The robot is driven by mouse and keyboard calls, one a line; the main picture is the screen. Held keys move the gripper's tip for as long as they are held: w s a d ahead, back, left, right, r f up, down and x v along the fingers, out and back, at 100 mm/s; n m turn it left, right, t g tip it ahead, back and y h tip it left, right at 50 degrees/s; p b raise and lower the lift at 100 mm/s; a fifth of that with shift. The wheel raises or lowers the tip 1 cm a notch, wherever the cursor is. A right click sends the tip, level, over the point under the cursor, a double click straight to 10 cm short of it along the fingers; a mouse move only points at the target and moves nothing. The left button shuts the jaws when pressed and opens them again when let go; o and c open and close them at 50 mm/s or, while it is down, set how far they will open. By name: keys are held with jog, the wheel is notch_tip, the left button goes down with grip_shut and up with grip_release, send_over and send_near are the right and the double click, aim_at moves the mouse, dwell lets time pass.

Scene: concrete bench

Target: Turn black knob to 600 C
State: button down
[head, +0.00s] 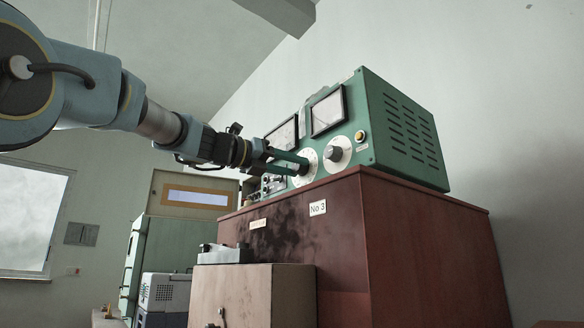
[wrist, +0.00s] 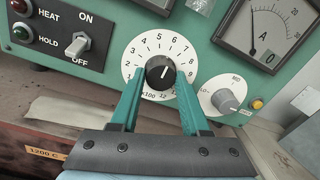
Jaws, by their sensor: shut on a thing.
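The black knob (wrist: 160,72) sits at the centre of a round white dial (wrist: 132,60) numbered in hundreds, on the green control panel (head: 374,103). Its white pointer line points up and slightly right, toward the 5 to 6 side; I cannot read it exactly. My gripper (wrist: 159,82) has its two green fingers on either side of the knob and is shut on it. In the head view my gripper (head: 303,168) reaches the panel from the left, and the fingers partly hide the knob.
A grey knob (wrist: 227,101) on a white plate is right of the dial, near a yellow button (wrist: 257,104). The panel stands on a red-brown cabinet (head: 420,240).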

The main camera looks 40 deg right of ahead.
jog(key=shift+f, duration=0.1)
jog(key=shift+c, duration=1.9)
grip_release()
jog(key=w+a+b, duration=0.1)
jog(key=a+b, duration=0.1)
jog(key=a, duration=0.8)
jog(key=shift+a, duration=0.4)
